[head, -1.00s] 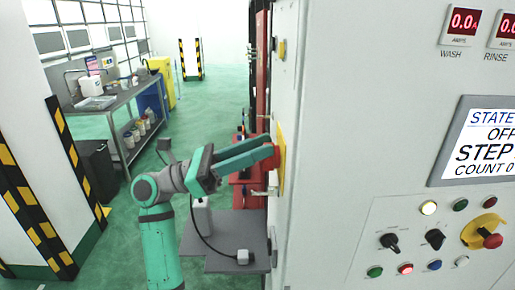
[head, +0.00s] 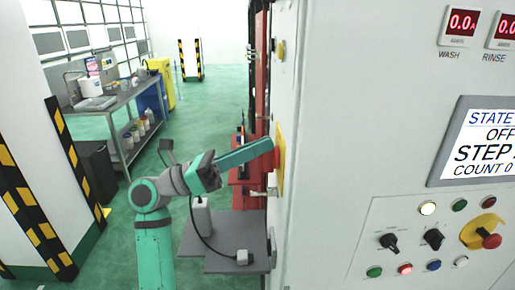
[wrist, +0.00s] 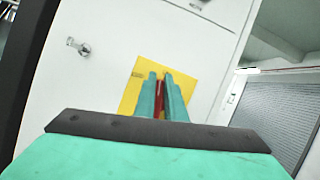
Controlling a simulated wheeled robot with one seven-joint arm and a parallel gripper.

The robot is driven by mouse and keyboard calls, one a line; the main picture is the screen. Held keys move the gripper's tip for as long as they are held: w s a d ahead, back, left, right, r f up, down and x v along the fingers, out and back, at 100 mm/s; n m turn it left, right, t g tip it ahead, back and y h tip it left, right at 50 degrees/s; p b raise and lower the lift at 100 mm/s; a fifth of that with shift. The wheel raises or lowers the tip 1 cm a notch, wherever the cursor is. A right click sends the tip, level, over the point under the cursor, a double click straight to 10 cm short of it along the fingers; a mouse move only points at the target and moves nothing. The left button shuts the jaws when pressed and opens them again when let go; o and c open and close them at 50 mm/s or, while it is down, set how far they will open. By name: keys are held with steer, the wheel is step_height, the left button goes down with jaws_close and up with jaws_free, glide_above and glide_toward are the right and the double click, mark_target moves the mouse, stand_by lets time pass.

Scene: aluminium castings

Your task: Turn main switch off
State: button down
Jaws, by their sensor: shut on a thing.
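The main switch is a red handle (wrist: 159,96) on a yellow plate (wrist: 136,88), mounted on the side of the light grey cabinet. The plate shows edge-on in the head view (head: 281,178), with a bit of red beside my fingertips. My gripper (wrist: 161,78) has its two teal fingers on either side of the red handle, shut on it. In the head view my gripper (head: 270,148) reaches right to the plate, and one finger largely covers the other. The handle is mostly hidden between the fingers, so its exact angle is hard to tell.
The cabinet front has a display (head: 482,142) reading "STATE OFF", with buttons and knobs below. A small grey shelf (head: 225,252) stands under my arm. A workbench (head: 110,103) and a striped pillar are at left. Green floor between is clear.

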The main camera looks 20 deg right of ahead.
steer(key=n+t, duration=0.1)
steer(key=n, duration=0.1)
steer(key=n+t, duration=0.1)
steer(key=n, duration=0.1)
steer(key=n+t, duration=0.1)
steer(key=n, duration=0.1)
steer(key=shift+w+d+f+y, duration=0.2)
steer(key=shift+d+f+y, duration=0.1)
steer(key=shift+f, duration=0.1)
steer(key=shift+w+f+n+t+y, duration=0.15)
steer(key=shift+n+t+y, duration=0.25)
steer(key=shift+n, duration=1.1)
steer(key=shift+w+f+n+t+y, duration=0.2)
steer(key=shift+n+t, duration=0.3)
steer(key=shift+n, duration=1)
steer(key=shift+d, duration=0.1)
steer(key=shift+s, duration=0.1)
steer(key=c, duration=1.8)
jaws_free()
steer(key=shift+r, duration=0.1)
steer(key=shift+a, duration=0.3)
steer(key=a, duration=0.3)
steer(key=a+f, duration=0.1)
steer(key=a, duration=0.2)
steer(key=a+f, duration=0.1)
steer(key=a, duration=0.3)
steer(key=shift+s+a, duration=0.1)
steer(key=shift+s, duration=0.2)
